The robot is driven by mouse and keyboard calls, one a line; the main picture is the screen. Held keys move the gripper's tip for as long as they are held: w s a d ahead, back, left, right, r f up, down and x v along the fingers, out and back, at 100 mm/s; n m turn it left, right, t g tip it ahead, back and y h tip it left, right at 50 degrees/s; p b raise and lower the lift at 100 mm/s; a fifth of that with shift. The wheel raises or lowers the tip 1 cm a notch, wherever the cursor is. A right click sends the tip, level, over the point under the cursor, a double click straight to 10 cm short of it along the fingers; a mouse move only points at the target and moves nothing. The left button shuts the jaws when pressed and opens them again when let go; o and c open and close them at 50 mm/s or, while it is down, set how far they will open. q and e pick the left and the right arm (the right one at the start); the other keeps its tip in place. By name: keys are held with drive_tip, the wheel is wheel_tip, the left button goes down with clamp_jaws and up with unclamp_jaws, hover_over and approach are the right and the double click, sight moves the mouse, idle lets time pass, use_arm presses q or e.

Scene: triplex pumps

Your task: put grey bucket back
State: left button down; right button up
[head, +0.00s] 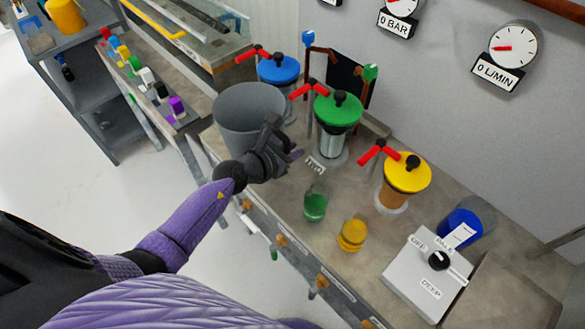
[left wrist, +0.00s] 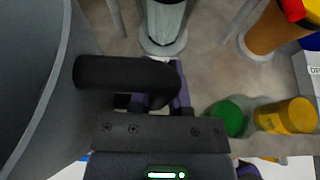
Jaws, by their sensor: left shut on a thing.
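The grey bucket (head: 247,112) is at the left part of the bench in the head view, beside the blue-lidded and green-lidded pumps. My left gripper (head: 285,150) is shut at its near right side, on its black handle (left wrist: 125,75). The bucket's grey wall (left wrist: 35,70) fills the left of the left wrist view. Whether the bucket touches the bench is hidden by the gripper and the angle. My right gripper is not in view.
The blue-lidded (head: 278,69), green-lidded (head: 338,112) and yellow-lidded pumps (head: 407,172) stand along the wall with red levers. Green (head: 316,206), yellow (head: 352,235) and blue containers (head: 465,222) and a grey switch box (head: 425,275) stand to the right. A side shelf (head: 85,45) is at left.

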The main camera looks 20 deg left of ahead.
use_arm(q)
wheel_tip(320, 180, down, 5)
drive_tip(key=b, duration=0.3)
drive_tip(key=shift+r, duration=0.5)
drive_tip(key=shift+f, duration=0.25)
drive_tip(key=c, duration=0.6)
unclamp_jaws()
